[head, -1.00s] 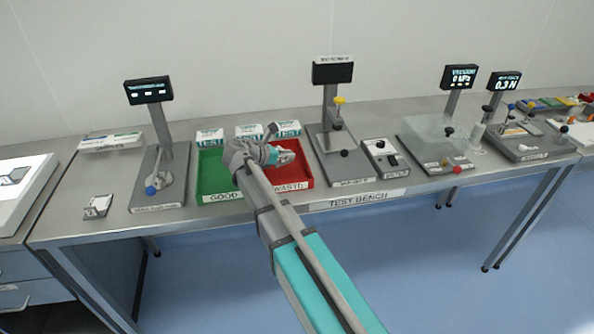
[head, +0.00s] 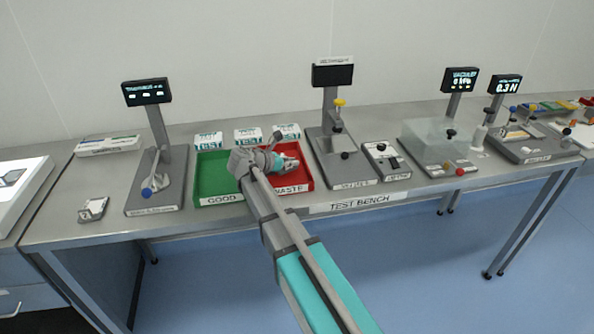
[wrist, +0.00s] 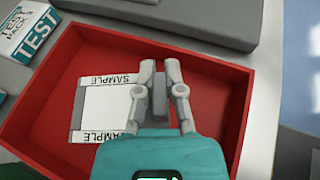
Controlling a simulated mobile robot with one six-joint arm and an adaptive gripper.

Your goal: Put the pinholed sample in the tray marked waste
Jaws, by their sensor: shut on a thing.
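The red tray (head: 305,180), labelled WASTE, is on the test bench; its wall also shows in the wrist view (wrist: 215,65). My gripper (head: 290,163) is over this tray. In the wrist view my gripper (wrist: 159,90) is shut on a small grey block between its fingertips. The sample (wrist: 104,106), a pale square with white strips reading SAMPLE, lies flat left of the fingers, inside the tray's outline. The grey block looks like the sample's grip. I cannot tell whether the sample touches the tray floor. No pinhole can be made out.
The green tray (head: 215,178), labelled GOOD, adjoins on the left. Several TEST boxes (head: 247,136) stand behind the trays. A grey instrument (head: 345,165) stands close on the right. Another small sample piece (head: 93,209) lies at the bench's left end.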

